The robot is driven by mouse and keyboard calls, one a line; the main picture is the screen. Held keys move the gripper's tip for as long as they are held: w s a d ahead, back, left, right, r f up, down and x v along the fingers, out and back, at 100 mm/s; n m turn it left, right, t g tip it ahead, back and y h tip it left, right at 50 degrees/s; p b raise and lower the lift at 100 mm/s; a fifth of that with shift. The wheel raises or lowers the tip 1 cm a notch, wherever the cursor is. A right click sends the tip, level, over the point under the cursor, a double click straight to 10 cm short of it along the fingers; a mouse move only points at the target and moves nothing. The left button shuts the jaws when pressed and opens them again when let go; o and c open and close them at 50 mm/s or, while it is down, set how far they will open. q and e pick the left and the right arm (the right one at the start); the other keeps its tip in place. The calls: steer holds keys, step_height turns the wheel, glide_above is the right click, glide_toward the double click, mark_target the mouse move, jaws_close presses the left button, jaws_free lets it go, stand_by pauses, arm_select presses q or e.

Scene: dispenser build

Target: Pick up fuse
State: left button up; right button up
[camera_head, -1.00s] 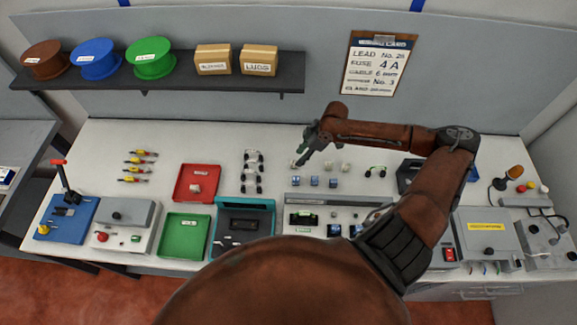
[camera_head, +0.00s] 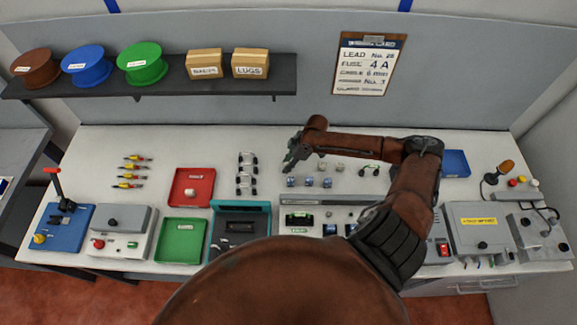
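My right gripper (camera_head: 288,165) reaches in from the right over the back middle of the bench, with its fingers pointing down and left. Its fingers are small and dark, and I cannot tell whether they are open, shut or holding something. Small pale blocks (camera_head: 340,167) stand just right of it, and a row of small blue blocks (camera_head: 309,182) lies just in front; which of these are fuses is not readable. The gripper may hide another small part. The card (camera_head: 363,66) on the wall reads "FUSE 4 A". My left gripper is out of view.
A blue bin (camera_head: 456,162) is right of my arm.

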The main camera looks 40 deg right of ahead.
jaws_close()
